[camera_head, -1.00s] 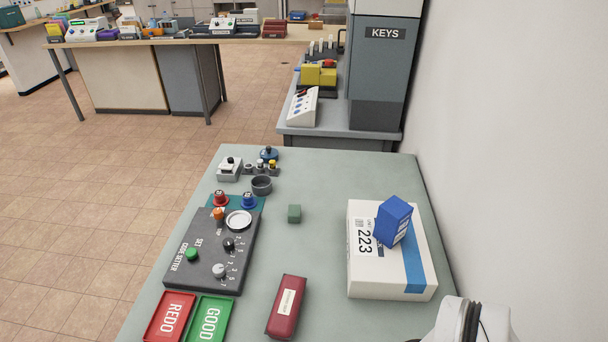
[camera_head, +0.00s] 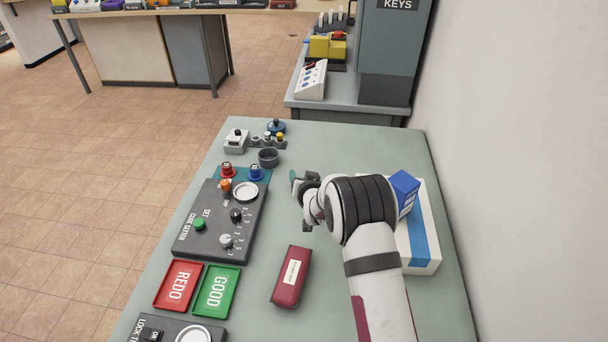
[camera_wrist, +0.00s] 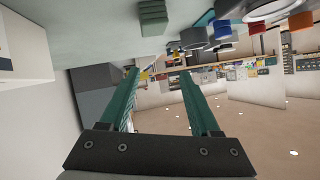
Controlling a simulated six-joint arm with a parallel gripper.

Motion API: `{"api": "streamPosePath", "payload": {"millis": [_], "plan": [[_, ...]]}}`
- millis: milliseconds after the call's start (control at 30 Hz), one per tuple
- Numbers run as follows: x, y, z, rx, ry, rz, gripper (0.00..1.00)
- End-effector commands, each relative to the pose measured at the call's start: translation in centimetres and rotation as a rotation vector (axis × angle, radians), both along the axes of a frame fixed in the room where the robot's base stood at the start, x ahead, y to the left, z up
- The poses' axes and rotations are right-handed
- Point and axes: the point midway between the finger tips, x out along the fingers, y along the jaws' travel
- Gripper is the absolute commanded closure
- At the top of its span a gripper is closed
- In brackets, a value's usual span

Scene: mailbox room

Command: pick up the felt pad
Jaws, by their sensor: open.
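The felt pad looks to be the small dark-green ridged block (camera_wrist: 153,16) on the grey-green table top (camera_wrist: 100,30). In the wrist view it sits at the top, above and apart from my fingertips. In the head view my gripper covers its place; a bit of green shows there, and I cannot tell whether it is pad or finger. My gripper (camera_wrist: 159,73) is open, with two teal fingers spread and nothing between them. In the head view my gripper (camera_head: 300,188) is over the middle of the table, right of the code setter.
The code setter box (camera_head: 217,222), red tray (camera_head: 178,285) and green tray (camera_head: 216,291) are at the left. A dark-red case (camera_head: 291,276) lies nearer. A white parcel (camera_head: 425,250) with a blue box (camera_head: 404,190) on it is at the right, partly behind my arm.

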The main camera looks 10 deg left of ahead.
Motion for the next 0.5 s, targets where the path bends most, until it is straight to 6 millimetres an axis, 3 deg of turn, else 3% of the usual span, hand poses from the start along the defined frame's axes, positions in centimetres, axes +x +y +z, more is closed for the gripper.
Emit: {"api": "streamPosePath", "payload": {"millis": [100, 300, 500], "plan": [[-0.1, 0.0, -2.8, -0.001, 0.004, 0.000, 0.36], [-0.1, -0.1, -5.9, -0.003, 0.003, 0.001, 0.36], [3.3, 0.8, -7.6, -0.002, 0.000, -0.001, 0.36]]}}
